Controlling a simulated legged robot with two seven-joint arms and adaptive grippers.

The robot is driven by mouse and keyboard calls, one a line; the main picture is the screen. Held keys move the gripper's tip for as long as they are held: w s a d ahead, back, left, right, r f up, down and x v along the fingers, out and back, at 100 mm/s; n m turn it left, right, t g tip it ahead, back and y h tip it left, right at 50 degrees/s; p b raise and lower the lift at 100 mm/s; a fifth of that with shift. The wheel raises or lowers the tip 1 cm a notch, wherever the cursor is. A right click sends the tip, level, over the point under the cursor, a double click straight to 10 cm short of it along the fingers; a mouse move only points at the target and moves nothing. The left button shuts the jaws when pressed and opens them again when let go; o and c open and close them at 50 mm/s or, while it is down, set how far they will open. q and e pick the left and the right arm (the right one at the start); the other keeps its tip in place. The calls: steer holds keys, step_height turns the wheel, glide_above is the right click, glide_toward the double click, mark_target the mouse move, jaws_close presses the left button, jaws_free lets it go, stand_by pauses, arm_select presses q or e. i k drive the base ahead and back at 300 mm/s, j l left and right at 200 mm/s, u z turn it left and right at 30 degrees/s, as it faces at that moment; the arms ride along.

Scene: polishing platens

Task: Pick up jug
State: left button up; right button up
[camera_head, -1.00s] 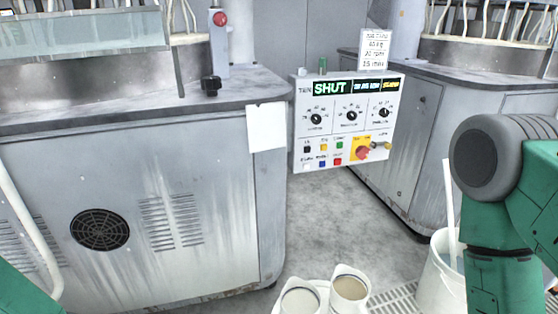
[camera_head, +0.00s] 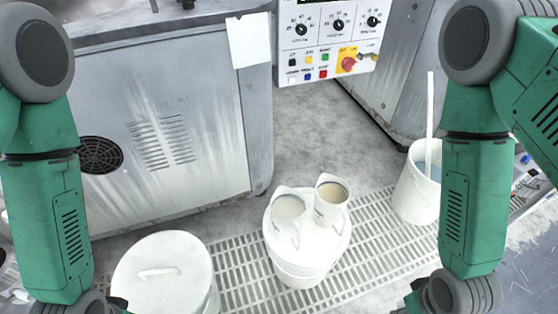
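Two white jugs stand upright side by side on a lidded white bucket in the lower middle. The left jug (camera_head: 288,211) holds pale grey-white contents. The right jug (camera_head: 331,197) holds cream-beige contents. The bucket (camera_head: 300,273) stands on a floor grating. My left arm comes down on the left; its gripper (camera_head: 118,304) barely shows at the bottom edge. My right arm comes down on the right; its gripper (camera_head: 408,306) is also mostly cut off at the bottom edge. Both grippers are well apart from the jugs. Their fingers cannot be made out.
A lidded white bucket (camera_head: 168,274) stands at lower left. An open white bucket (camera_head: 418,186) with a stick (camera_head: 430,122) stands at right. A grey cabinet (camera_head: 165,125) and a control panel (camera_head: 327,40) are behind. Grey floor (camera_head: 315,130) is clear behind the jugs.

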mark_target(288, 207)
steer(key=z, duration=1.45)
steer(key=u, duration=1.25)
steer(key=l+u, duration=0.7)
steer(key=u, duration=0.15)
steer(key=l+u, duration=0.4)
